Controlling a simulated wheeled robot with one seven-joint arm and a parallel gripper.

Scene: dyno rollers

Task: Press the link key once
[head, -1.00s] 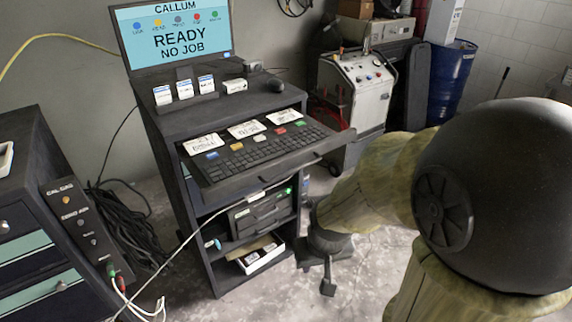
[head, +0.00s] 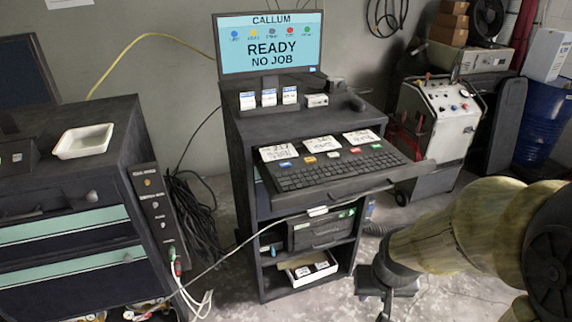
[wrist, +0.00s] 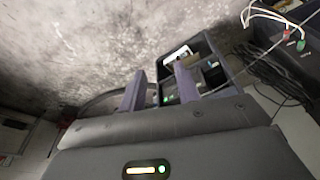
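A black keyboard (head: 330,170) lies on the pulled-out shelf of the dark cart. Above its usual keys is a row of coloured keys: blue (head: 287,165), yellow (head: 310,159), grey (head: 333,154), red (head: 355,150) and green (head: 376,145). The monitor (head: 268,45) reads "READY NO JOB", with matching coloured dots; the small label under the blue dot looks like "LINK". My gripper (wrist: 158,88) shows two fingers apart with nothing between them in the wrist view. In the head view my gripper is low, right of the cart's lower shelves and below the keyboard, not touching it.
White cards (head: 322,144) stand behind the coloured keys. The keyboard shelf (head: 395,176) juts out. A drawer cabinet (head: 75,232) with a white tray (head: 83,141) is at left, cables between. A white machine (head: 437,122) and blue barrel (head: 541,122) stand behind right.

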